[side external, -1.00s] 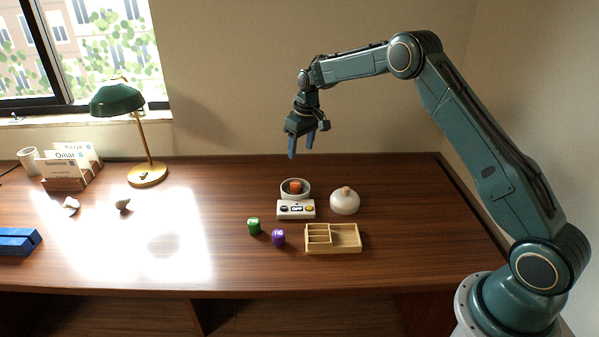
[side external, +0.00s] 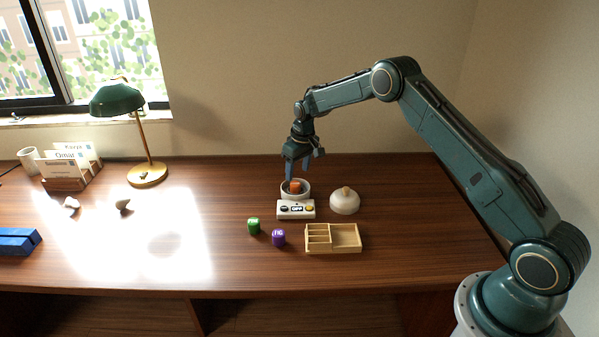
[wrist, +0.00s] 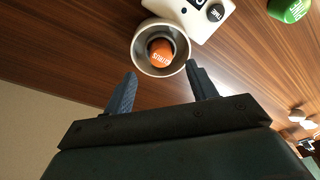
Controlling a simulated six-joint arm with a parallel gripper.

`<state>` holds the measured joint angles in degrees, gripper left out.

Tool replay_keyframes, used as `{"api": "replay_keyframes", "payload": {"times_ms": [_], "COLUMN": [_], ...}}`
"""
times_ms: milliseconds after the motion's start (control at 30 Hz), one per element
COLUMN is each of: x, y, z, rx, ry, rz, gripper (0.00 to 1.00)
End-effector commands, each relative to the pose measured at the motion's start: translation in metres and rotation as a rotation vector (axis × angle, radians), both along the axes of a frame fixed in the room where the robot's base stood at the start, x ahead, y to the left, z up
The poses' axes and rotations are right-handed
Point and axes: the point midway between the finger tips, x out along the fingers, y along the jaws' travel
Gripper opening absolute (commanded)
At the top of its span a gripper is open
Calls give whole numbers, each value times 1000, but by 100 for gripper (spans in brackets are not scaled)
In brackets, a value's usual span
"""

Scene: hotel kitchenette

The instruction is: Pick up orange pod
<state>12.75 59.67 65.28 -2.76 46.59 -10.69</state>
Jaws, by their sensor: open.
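The orange pod (side external: 295,187) sits inside a round grey-white bowl (side external: 296,196) on the wooden desk. In the wrist view the orange pod (wrist: 161,51) shows its labelled top within the bowl (wrist: 140,48). My gripper (side external: 298,174) is open and empty, just above the bowl. In the wrist view the two fingers of my gripper (wrist: 160,82) are spread apart and point toward the bowl, with the pod beyond the gap between them.
A round lid with a knob (side external: 344,203) is to the right. Green (side external: 254,226) and purple (side external: 278,238) pods and a wooden tray (side external: 347,248) lie nearer the front. A lamp (side external: 147,173) stands left.

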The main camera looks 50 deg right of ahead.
Motion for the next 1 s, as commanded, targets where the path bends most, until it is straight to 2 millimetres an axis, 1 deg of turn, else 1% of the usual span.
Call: {"api": "replay_keyframes", "payload": {"times_ms": [133, 300, 500, 633, 1000], "x": [1, 4, 7, 8, 7], "y": [1, 2, 2, 2, 2], "z": [-10, -30, -47, -50, -50], "rx": [0, 1, 1, 1, 1], "ry": [2, 3, 2, 1, 1], "rz": [0, 0, 0, 0, 0], "gripper": [57, 57, 57, 57, 57]}}
